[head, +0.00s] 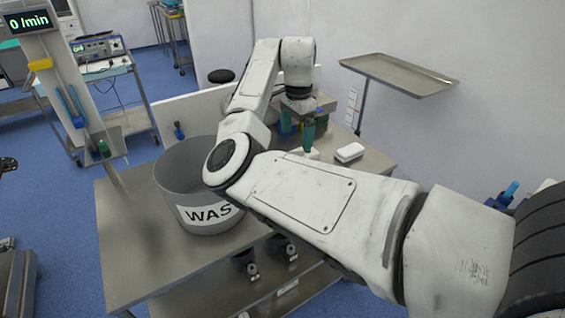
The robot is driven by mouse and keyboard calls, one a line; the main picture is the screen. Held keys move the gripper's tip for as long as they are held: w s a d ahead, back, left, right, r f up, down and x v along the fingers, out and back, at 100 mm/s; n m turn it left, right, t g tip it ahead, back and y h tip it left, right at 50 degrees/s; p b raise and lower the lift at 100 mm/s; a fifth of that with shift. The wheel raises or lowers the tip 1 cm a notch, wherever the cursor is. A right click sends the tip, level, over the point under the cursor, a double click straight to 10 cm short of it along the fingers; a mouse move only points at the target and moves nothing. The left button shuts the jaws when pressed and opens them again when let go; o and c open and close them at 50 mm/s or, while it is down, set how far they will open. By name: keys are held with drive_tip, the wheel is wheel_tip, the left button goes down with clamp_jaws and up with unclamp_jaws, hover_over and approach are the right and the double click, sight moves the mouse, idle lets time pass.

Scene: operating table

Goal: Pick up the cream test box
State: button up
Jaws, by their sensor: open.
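A small pale, cream-white box (349,153) with rounded edges lies on the steel table (140,235), right of my arm's end. It looks like the cream test box, but no label is readable. My gripper (303,118) points down at the far part of the table, to the left of and behind this box, apart from it. The gripper is open, though its fingers are small and hard to separate from the green and blue items there. Another pale object (312,154) shows just below a green item, partly hidden by my arm.
A large grey bin (187,205) marked "WAS" stands on the table's left part. Green and blue items (320,122) crowd the back near my gripper. A steel tray (400,74) on a stand is at the back right. The table's front left is clear.

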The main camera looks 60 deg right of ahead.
wheel_tip(320, 180, down, 5)
drive_tip(key=shift+w+f, duration=0.1)
drive_tip(key=shift+a+f+p, duration=0.2)
drive_tip(key=shift+f+p, duration=0.2)
drive_tip(key=shift+f, duration=2.2)
drive_tip(key=shift+c, duration=0.2)
drive_tip(key=c, duration=1.3)
drive_tip(key=shift+r, duration=0.1)
